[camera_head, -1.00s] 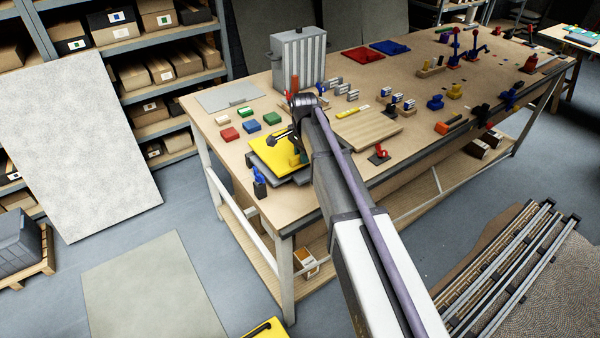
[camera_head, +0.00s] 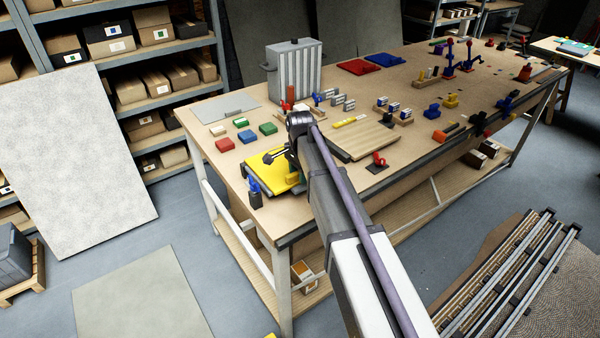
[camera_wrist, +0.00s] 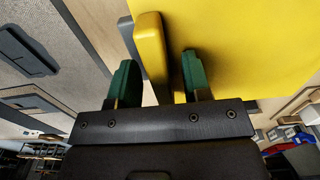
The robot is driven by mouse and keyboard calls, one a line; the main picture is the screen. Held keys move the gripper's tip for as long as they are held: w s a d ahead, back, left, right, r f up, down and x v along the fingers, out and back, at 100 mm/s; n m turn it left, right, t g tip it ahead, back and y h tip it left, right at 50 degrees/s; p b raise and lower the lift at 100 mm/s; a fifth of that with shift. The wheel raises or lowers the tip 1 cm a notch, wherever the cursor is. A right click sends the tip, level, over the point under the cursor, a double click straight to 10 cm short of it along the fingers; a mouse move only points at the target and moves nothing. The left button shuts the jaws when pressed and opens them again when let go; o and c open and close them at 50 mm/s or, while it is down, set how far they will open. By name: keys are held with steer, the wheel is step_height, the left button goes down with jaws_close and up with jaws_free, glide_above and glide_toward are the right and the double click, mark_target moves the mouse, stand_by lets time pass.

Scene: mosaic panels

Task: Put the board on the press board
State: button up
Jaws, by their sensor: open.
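A flat yellow board (camera_head: 262,161) lies at the near left corner of the workbench, on a dark base that shows at its edges. It fills the upper right of the wrist view (camera_wrist: 260,45). A raised yellow bar (camera_wrist: 152,55), apparently its handle, stands between the two green fingers of my gripper (camera_wrist: 160,75). The fingers are apart, one on each side of the bar, with a visible gap on the right; I cannot tell whether the left finger touches it. In the head view my arm hides part of the board. I cannot tell which thing is the press board.
Red, blue and green blocks (camera_head: 247,136) lie behind the board. A small dark and blue fixture (camera_head: 254,191) stands at the bench's near edge. A wooden slatted board (camera_head: 368,138) and a red clamp (camera_head: 378,161) are to the right. A ribbed grey bin (camera_head: 295,70) stands behind.

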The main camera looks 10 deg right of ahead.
step_height(320, 180, up, 13)
steer(key=p, duration=1.3)
steer(key=s+n, duration=1.3)
steer(key=s, duration=1.3)
step_height(320, 180, down, 13)
steer(key=b, duration=1.2)
steer(key=shift+w+b, duration=0.2)
steer(key=shift+b, duration=0.2)
